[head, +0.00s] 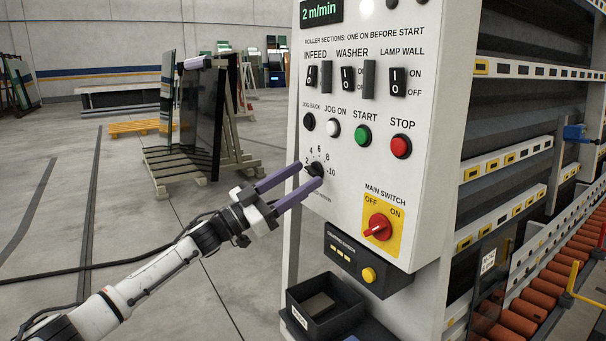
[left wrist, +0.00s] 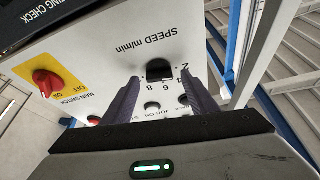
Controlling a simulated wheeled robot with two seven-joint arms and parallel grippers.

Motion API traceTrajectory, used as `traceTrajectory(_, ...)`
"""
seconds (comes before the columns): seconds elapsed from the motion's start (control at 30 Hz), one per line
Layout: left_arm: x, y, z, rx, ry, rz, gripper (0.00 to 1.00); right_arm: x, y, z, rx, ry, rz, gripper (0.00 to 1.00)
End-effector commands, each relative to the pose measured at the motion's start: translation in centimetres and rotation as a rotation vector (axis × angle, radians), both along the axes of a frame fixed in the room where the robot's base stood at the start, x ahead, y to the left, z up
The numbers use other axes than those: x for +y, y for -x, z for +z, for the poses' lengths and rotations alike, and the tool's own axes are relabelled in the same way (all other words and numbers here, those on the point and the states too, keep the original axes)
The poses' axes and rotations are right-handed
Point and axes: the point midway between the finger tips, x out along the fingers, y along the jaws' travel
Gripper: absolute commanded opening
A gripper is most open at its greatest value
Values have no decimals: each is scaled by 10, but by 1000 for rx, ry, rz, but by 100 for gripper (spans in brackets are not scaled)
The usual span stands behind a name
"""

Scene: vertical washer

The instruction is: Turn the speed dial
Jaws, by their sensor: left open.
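The speed dial (head: 316,169) is a small black knob on the white control panel, ringed by a scale of printed numbers up to 10. It also shows in the left wrist view (left wrist: 158,68), under the printed words "SPEED m/min". My left gripper (head: 309,175) has purple fingers, is open and reaches up to the panel at the dial. In the left wrist view its two fingertips (left wrist: 159,77) stand on either side of the dial with gaps, apparently not gripping it. The dial's exact pointer direction is hard to tell. The display (head: 321,11) reads 2 m/min. My right gripper is not in view.
Above the dial are the white jog button (head: 333,128), green start button (head: 363,136) and red stop button (head: 401,146). The red main switch (head: 380,226) is below right. A black open box (head: 325,307) sits below. Open floor lies to the left.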

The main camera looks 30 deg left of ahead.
Motion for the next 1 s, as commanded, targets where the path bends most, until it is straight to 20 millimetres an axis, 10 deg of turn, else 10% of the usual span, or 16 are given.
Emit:
traceTrajectory(0.43,-5,-9,4,2,-1,0,53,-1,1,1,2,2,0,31)
traceTrajectory(0.7,-5,-9,4,1,-1,-1,12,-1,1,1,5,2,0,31)
traceTrajectory(1.0,-5,-9,4,-14,-37,0,12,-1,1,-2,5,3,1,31)
